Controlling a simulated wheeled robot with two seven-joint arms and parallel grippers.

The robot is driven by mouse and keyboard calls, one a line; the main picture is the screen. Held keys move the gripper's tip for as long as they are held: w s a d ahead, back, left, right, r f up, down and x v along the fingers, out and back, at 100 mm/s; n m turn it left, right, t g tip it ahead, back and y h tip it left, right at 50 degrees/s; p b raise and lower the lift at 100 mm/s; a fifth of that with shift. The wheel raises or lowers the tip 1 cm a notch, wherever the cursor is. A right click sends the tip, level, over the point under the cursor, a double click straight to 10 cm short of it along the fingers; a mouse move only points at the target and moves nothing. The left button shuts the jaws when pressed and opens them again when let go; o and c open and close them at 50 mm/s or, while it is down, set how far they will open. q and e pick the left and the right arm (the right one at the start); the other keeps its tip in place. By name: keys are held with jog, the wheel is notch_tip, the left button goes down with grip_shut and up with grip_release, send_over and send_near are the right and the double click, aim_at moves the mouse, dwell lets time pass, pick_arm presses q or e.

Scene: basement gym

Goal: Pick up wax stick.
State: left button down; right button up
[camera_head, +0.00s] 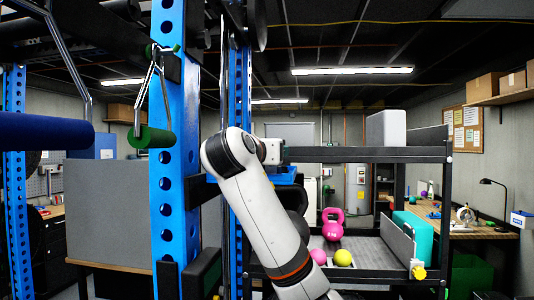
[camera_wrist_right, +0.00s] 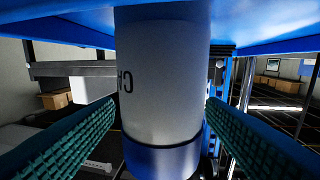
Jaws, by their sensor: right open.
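A thick white cylinder with dark lettering and a blue end (camera_wrist_right: 165,75), which looks like the wax stick, fills the middle of the right wrist view. My right gripper (camera_wrist_right: 164,106) is open, with one green textured finger pad on each side of the cylinder. The cylinder stands between or just beyond the fingertips; I cannot tell whether either pad touches it. In the head view my right arm reaches up at the centre. It hides the gripper and the stick there. My left gripper is not in view.
A blue tray (camera_head: 283,175) sits by my right wrist, beside the blue rack post (camera_head: 176,120). A black shelf frame (camera_head: 365,154) stands right of it. Its lower level holds a pink kettlebell (camera_head: 333,230), a yellow ball (camera_head: 343,258) and a teal case (camera_head: 413,236).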

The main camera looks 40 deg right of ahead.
jog(key=shift+w+d+f, duration=0.1)
jog(key=shift+w+d, duration=0.1)
jog(key=shift+d, duration=0.2)
jog(key=shift+a, duration=0.2)
jog(key=shift+c, duration=2.2)
jog(key=c, duration=0.7)
jog(key=shift+r, duration=0.2)
